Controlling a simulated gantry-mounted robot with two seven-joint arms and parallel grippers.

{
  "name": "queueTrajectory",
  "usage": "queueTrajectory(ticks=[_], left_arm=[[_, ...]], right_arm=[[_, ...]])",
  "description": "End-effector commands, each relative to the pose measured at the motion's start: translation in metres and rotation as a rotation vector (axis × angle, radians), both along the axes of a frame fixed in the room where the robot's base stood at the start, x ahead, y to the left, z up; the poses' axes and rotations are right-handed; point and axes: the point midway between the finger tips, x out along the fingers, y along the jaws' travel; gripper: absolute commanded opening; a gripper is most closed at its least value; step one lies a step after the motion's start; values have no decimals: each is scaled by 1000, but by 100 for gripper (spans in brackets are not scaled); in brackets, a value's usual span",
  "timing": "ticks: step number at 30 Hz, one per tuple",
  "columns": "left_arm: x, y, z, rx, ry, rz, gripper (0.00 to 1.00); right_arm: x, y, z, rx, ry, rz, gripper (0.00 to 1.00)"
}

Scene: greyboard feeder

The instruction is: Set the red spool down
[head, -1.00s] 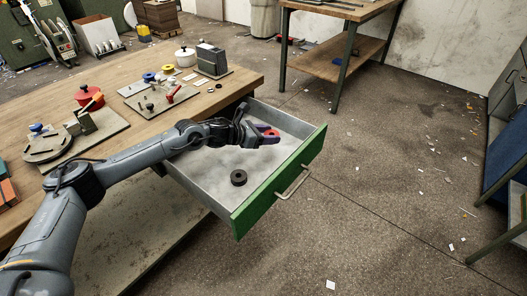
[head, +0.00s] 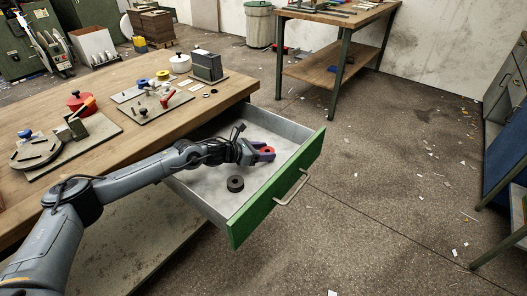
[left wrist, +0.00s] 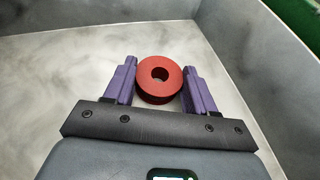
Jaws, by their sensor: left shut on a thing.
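The red spool (head: 267,150) is inside the open drawer (head: 283,184), near its green front. It also shows in the left wrist view (left wrist: 158,91) as a red ring with a round hole, between the two purple fingers. My left gripper (head: 264,153) is shut on it; the fingers also show in the left wrist view (left wrist: 159,68). The spool is low over the pale drawer floor; I cannot tell whether it touches it. A black spool (head: 235,184) lies apart on the drawer floor. My right gripper is not in view.
The wooden workbench (head: 150,75) carries fixtures, a red pot (head: 80,101) and a white pot (head: 180,63). The drawer walls and its green front (head: 278,190) stand close around the gripper. The drawer floor near the black spool is bare.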

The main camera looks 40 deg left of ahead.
Motion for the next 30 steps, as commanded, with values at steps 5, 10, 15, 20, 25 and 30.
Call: queueTrajectory(ticks=[5, 10, 15, 20, 25, 30], left_arm=[[0, 0, -1, 0, 0, 0, 80], [0, 0, 0, 0, 0, 0, 81], [0, 0, 2, 0, -1, 0, 81], [-9, 5, 8, 1, 3, 1, 81], [-33, 15, 20, 3, 4, 1, 81], [-61, 26, 32, 4, 4, 2, 81]], right_arm=[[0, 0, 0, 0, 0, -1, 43], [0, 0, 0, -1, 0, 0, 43], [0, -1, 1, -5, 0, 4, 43], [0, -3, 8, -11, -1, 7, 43], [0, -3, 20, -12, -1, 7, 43], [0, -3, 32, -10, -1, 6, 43]])
